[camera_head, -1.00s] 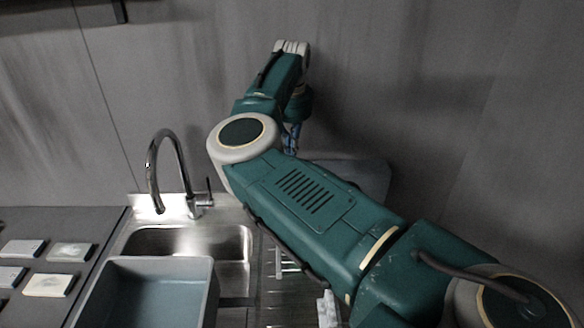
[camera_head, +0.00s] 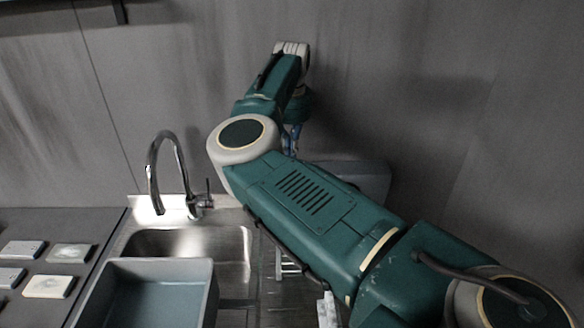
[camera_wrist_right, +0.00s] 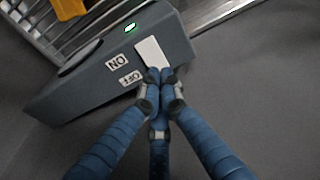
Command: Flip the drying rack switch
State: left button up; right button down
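The drying rack switch (camera_wrist_right: 152,54) is a white rectangular plate on a dark grey box (camera_wrist_right: 85,92) in the right wrist view. Labels reading ON and OFF sit beside it, and a small green light (camera_wrist_right: 130,27) glows near its upper end. My right gripper (camera_wrist_right: 157,78) has its blue fingers drawn together, with nothing seen between them. Its tips are at the switch's lower end, on the OFF side, and appear to touch it. In the head view my right arm hides the switch, and only a bit of blue finger shows. My left gripper is in neither view.
In the head view, a sink (camera_head: 236,243) with a tall faucet (camera_head: 152,172) stands left of my arm. A grey bin (camera_head: 207,300) sits over the sink's front. Several pale blocks (camera_head: 48,286) lie at the far left. A wall (camera_head: 420,60) closes the back.

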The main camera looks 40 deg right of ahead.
jog(key=shift+s+f+b, duration=0.1)
jog(key=shift+f+b, duration=0.7)
jog(key=shift+f, duration=0.35)
dwell(0.5)
jog(key=shift+a+r, duration=0.1)
jog(key=shift+r, duration=0.05)
jog(key=shift+r+p, duration=0.75)
jog(key=shift+r, duration=0.15)
notch_tip(320, 180, up, 2)
jog(key=shift+r+p, duration=0.1)
jog(key=shift+p, duration=0.55)
jog(key=shift+r+p, duration=0.9)
jog(key=shift+r, duration=0.5)
jog(key=shift+f, duration=0.1)
